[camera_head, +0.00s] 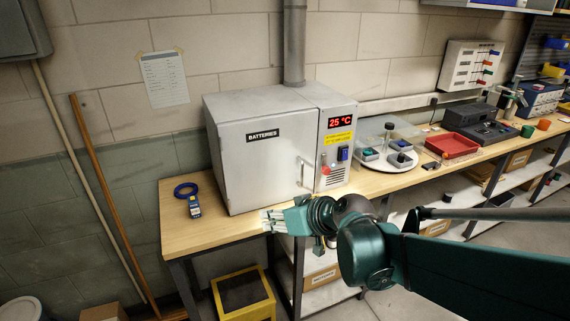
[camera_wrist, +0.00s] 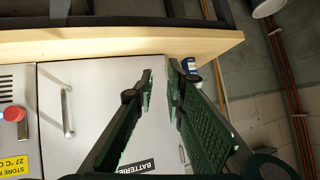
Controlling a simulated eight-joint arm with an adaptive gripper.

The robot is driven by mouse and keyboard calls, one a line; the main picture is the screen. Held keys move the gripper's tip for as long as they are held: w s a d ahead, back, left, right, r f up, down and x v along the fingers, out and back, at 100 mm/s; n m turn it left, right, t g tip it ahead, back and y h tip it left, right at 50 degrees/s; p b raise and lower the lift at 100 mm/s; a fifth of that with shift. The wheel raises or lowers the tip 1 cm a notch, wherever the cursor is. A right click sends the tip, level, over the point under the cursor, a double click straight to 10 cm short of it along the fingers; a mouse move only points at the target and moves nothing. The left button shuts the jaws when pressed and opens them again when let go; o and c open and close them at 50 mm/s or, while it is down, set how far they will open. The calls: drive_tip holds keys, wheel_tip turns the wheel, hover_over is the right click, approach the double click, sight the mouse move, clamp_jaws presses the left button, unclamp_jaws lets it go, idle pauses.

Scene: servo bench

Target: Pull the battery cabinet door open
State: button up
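The battery cabinet (camera_head: 255,105) is a light grey box on the wooden bench. Its door (camera_head: 255,165) is labelled BATTERIES and looks shut. The upright bar handle (camera_head: 300,172) is near the door's right edge, beside the control panel. My gripper (camera_head: 266,220) is in front of the cabinet, low by the bench's front edge, apart from the handle. In the wrist view the fingers (camera_wrist: 161,84) are parted with nothing between them. There the handle (camera_wrist: 66,112) lies to their left and the door (camera_wrist: 105,90) behind them.
The control panel (camera_head: 337,135) carries a 25 °C display and a red knob (camera_head: 325,169). A blue tape ring and a handheld meter (camera_head: 194,208) lie left of the cabinet. A round tray (camera_head: 385,160) and a red bin (camera_head: 452,145) stand to the right.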

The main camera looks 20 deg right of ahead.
drive_tip(key=w+d+r+t, duration=0.1)
drive_tip(key=w+d+t, duration=0.2)
drive_tip(key=d, duration=0.6)
drive_tip(key=w+d+r+t, duration=0.1)
drive_tip(key=w+d+t, duration=0.3)
drive_tip(key=d, duration=0.5)
drive_tip(key=shift+w+d+r+h+p, duration=0.25)
drive_tip(key=shift+w+r+h+p, duration=0.1)
drive_tip(key=shift+w+h+p, duration=0.15)
drive_tip(key=shift+w, duration=0.1)
drive_tip(key=b, duration=0.1)
hover_over(302, 185)
drive_tip(key=shift+w, duration=0.3)
clamp_jaws()
drive_tip(key=shift+s, duration=0.1)
